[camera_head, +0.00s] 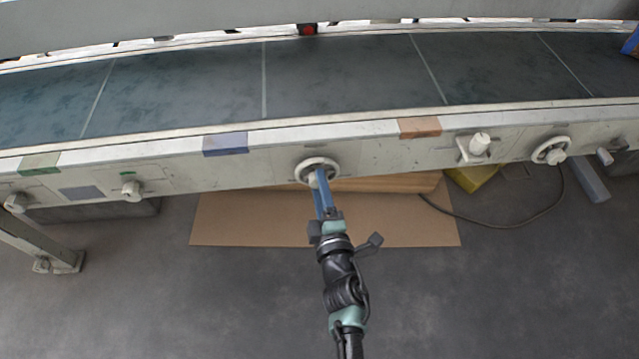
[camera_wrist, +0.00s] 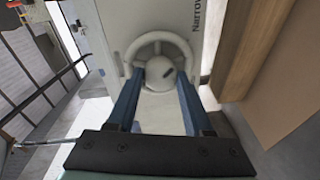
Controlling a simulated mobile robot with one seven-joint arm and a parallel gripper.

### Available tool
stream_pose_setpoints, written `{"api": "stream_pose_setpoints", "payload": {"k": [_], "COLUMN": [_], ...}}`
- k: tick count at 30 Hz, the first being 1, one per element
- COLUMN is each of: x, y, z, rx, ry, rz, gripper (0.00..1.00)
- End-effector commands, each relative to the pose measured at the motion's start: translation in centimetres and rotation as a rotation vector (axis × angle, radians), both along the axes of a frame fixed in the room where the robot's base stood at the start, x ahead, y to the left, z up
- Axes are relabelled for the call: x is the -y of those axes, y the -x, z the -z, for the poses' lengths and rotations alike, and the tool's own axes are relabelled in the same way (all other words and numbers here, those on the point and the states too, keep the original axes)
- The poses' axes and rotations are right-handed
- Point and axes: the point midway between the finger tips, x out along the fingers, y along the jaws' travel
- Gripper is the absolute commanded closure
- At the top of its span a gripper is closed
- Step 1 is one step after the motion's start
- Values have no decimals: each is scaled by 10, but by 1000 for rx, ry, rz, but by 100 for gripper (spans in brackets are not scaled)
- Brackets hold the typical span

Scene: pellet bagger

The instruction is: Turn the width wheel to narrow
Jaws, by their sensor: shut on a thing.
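A pale handwheel (camera_head: 310,164) sits on the front panel of the conveyor, below the blue and orange marks. In the wrist view the wheel (camera_wrist: 183,50) shows a round hub with a dark slot, and the word "Narrow" is printed on the panel (camera_wrist: 197,8) beside it. My gripper (camera_head: 320,184) reaches the wheel from below in the head view. Its blue fingers (camera_wrist: 160,84) stand either side of the hub and are shut on the wheel. The fingertips' exact contact with the rim or hub is partly hidden.
A second handwheel (camera_head: 549,150) and a white knob (camera_head: 479,145) are on the panel to the right. Smaller knobs (camera_head: 131,189) are to the left. A cardboard sheet (camera_head: 250,225) lies on the floor below. A dark cable (camera_head: 510,213) curves at right.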

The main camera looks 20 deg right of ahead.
Motion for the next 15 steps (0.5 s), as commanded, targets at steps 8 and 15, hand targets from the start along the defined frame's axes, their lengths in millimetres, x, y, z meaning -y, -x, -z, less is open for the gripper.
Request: {"api": "stream_pose_setpoints", "payload": {"k": [8, 15], "x": [0, 0], "y": [1, 0], "z": [0, 1], "rx": [37, 53], "ry": [-137, -186], "rz": [-1, -1], "gripper": [100, 100]}}
